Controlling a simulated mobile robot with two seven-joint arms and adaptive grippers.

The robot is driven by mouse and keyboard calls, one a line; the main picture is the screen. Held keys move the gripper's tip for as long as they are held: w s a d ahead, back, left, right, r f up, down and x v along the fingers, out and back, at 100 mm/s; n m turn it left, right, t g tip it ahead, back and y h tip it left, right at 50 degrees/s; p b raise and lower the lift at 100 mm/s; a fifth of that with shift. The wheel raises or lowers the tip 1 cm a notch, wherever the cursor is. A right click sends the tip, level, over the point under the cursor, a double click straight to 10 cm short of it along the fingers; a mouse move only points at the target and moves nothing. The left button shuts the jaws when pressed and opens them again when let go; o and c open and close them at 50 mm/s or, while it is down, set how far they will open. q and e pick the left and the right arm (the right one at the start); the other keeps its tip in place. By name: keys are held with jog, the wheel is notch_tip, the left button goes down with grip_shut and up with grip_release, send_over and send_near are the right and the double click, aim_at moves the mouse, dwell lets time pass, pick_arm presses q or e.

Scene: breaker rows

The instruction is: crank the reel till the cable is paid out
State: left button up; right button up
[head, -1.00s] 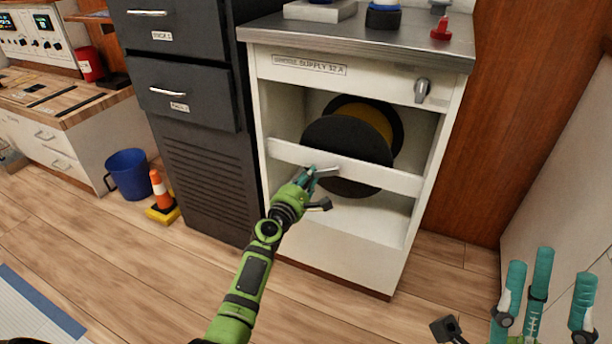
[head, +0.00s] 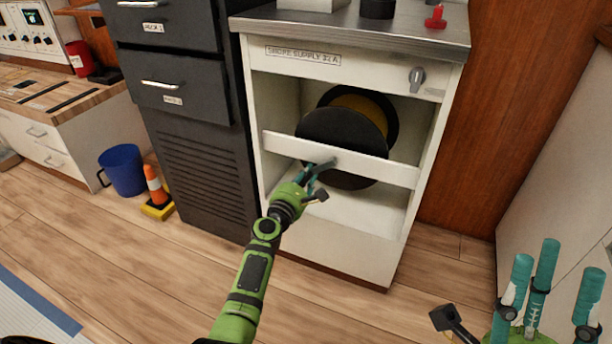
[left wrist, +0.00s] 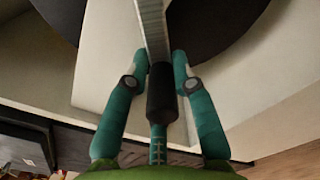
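The reel (head: 338,128) is a black-flanged drum with yellow-orange cable (head: 362,104) on it, inside the open white cabinet behind a white crossbar. A grey crank (head: 323,165) sits at the front of the crossbar. In the left wrist view, the crank's grey arm (left wrist: 153,30) runs down to a dark grip (left wrist: 161,88). My left gripper (head: 313,172) is at the crank; in its wrist view the teal fingers (left wrist: 160,68) lie close on both sides of the grip and appear shut on it. My right gripper (head: 556,268) is open and empty at lower right.
The cabinet's metal top (head: 350,27) holds a red knob (head: 435,17). A grey lever (head: 417,79) is on its upper front panel. A dark drawer unit (head: 185,110) stands directly left. A blue bucket (head: 123,170) and an orange cone (head: 156,186) are on the floor. The floor in front is clear.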

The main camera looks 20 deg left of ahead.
pick_arm(q)
jog(key=shift+o, duration=1)
jog(key=shift+d+f, duration=0.15)
jog(key=shift+f, duration=0.05)
jog(key=shift+r, duration=0.1)
jog(key=shift+s, duration=0.1)
jog(key=s, duration=1.1)
jog(key=shift+s+a, duration=0.25)
jog(key=shift+s, duration=0.15)
